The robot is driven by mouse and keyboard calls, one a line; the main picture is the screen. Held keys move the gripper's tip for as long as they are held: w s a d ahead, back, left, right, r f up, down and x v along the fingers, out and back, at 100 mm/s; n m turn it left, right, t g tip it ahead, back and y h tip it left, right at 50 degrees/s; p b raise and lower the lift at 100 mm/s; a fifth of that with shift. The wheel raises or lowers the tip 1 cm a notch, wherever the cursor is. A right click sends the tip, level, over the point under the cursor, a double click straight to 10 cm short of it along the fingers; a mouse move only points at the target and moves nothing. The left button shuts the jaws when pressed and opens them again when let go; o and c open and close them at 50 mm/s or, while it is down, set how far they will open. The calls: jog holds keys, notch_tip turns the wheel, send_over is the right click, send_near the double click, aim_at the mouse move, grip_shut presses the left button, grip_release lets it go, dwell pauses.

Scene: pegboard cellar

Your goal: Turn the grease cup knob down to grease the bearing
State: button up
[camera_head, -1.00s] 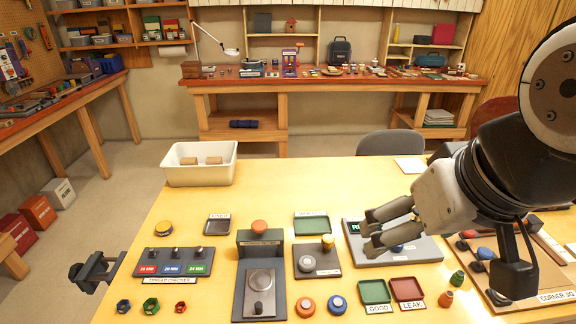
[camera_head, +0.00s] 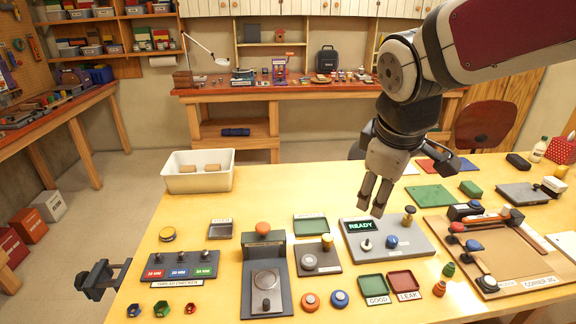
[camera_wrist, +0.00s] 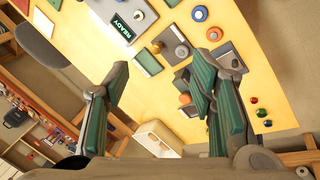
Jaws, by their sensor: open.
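A small dark plate (camera_head: 330,268) near the middle of the table carries a brass-yellow knob (camera_head: 327,241) and a round grey disc (camera_head: 309,262); this looks like the grease cup and bearing. The plate shows in the wrist view too, with the brass knob (camera_wrist: 157,47) and grey disc (camera_wrist: 182,51) between my finger lines. My gripper (camera_head: 371,203) is open and empty, pointing down above the table, right of and beyond that plate, close to the READY panel's upper edge in the picture. Nothing touches the knob.
The READY panel (camera_head: 422,252) has a joystick, a blue knob and another brass knob. A dark press-like stand (camera_head: 246,291) with an orange top is left of the plate. Green and red trays (camera_head: 374,283) lie in front right. A white bin (camera_head: 226,183) stands at the back left.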

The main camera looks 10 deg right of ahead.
jog(key=w+a+f+n, duration=0.1)
jog(key=w+f+n, duration=0.45)
jog(key=w, duration=0.25)
jog(key=n+g+h+p, duration=0.1)
jog(key=n+h+p, duration=0.1)
jog(key=n, duration=1)
send_near(327, 238)
jog(key=p+x, duration=0.2)
jog(key=x, duration=0.7)
jog(key=shift+w+f, duration=0.1)
jog(key=shift+f, duration=0.05)
jog(key=c, duration=1.1)
